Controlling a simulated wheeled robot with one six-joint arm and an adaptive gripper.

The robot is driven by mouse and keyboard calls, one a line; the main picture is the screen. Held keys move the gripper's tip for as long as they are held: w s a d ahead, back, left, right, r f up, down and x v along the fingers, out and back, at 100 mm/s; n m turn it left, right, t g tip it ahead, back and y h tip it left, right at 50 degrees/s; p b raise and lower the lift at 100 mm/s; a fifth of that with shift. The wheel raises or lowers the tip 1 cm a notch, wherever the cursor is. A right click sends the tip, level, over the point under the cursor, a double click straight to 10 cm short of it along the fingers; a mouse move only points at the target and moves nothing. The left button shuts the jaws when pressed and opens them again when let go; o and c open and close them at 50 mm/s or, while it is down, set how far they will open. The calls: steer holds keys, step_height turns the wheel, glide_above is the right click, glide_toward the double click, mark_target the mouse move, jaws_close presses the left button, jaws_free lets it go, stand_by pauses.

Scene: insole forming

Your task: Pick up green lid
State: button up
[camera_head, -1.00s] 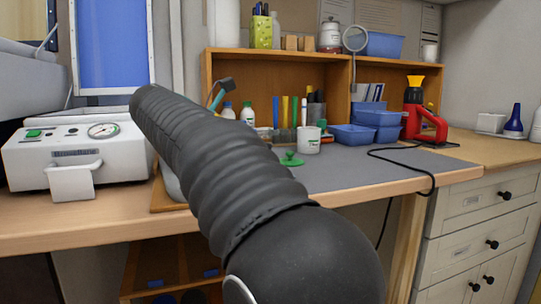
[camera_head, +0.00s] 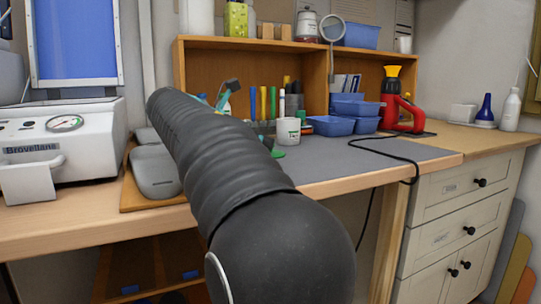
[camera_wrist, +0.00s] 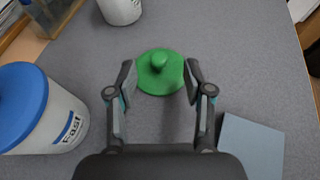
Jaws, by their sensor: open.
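The green lid (camera_wrist: 160,83) is a round disc with a knob on top. It lies flat on the grey mat (camera_wrist: 215,50) in the wrist view. My gripper (camera_wrist: 160,80) is open, with one finger at each side of the lid's near half. I cannot tell whether the fingertips touch it. In the head view my arm covers most of the lid, and only a green edge (camera_head: 278,154) shows in front of a white cup (camera_head: 288,131). My gripper is hidden behind my arm there.
A white jar with a blue lid (camera_wrist: 45,110) stands close on the left in the wrist view. A blue-grey flat block (camera_wrist: 250,148) lies at right. Blue bins (camera_head: 345,122) and a red tool (camera_head: 397,108) stand at the back. The mat's right side is mostly clear, except for a black cable (camera_head: 400,157).

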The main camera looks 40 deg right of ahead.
steer(key=x, duration=0.4)
steer(key=shift+d+f+b, duration=0.1)
steer(key=shift+d+b, duration=0.15)
steer(key=shift+b, duration=0.15)
jaws_close()
